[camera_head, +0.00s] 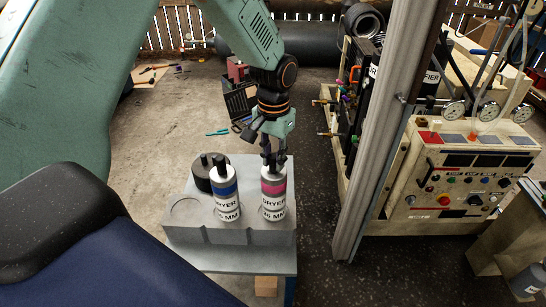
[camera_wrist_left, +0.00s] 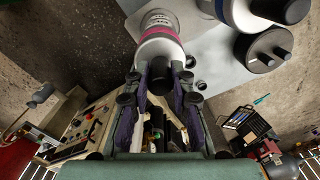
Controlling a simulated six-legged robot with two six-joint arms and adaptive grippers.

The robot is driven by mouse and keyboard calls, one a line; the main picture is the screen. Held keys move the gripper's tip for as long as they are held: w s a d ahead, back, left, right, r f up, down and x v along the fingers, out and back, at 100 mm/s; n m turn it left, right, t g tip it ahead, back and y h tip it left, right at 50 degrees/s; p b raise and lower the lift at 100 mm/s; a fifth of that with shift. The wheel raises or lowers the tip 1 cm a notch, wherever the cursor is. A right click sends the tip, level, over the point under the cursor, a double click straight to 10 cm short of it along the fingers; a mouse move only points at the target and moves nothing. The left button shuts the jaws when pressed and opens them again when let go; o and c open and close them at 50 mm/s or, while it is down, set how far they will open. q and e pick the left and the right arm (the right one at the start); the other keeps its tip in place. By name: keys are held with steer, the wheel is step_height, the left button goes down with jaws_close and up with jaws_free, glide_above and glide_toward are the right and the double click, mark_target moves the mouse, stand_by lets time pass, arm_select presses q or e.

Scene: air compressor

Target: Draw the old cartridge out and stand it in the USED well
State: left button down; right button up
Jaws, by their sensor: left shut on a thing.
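A white cartridge with a magenta band and a DRYER label (camera_head: 273,193) stands upright at the right end of a grey block (camera_head: 200,236). My left gripper (camera_head: 273,158) is above it, its fingers shut on the black stem on its top. The wrist view shows the fingers (camera_wrist_left: 160,82) on both sides of that stem, with the cartridge (camera_wrist_left: 162,40) beyond. I cannot tell whether its base is seated in a well or just clear of it. No USED marking is readable. My right gripper is not in view.
A blue-banded DRYER cartridge (camera_head: 226,202) stands close on the left, with a black-topped cylinder (camera_head: 203,174) behind it. A round recess (camera_head: 187,211) at the block's left is empty. A metal post (camera_head: 376,130) and a gauge panel (camera_head: 462,180) stand to the right.

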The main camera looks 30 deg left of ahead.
arm_select(q)
steer(key=shift+w, duration=0.25)
steer(key=shift+s, duration=0.45)
steer(key=shift+w+f, duration=0.4)
steer(key=shift+f, duration=0.05)
steer(key=shift+s, duration=0.35)
steer(key=c, duration=1.5)
jaws_free()
steer(key=o, duration=0.4)
steer(key=shift+w+f, duration=0.2)
steer(key=shift+s, duration=0.2)
steer(key=shift+r, duration=0.2)
step_height(320, 180, up, 11)
steer(key=shift+w+r, duration=0.15)
steer(key=shift+r, duration=0.2)
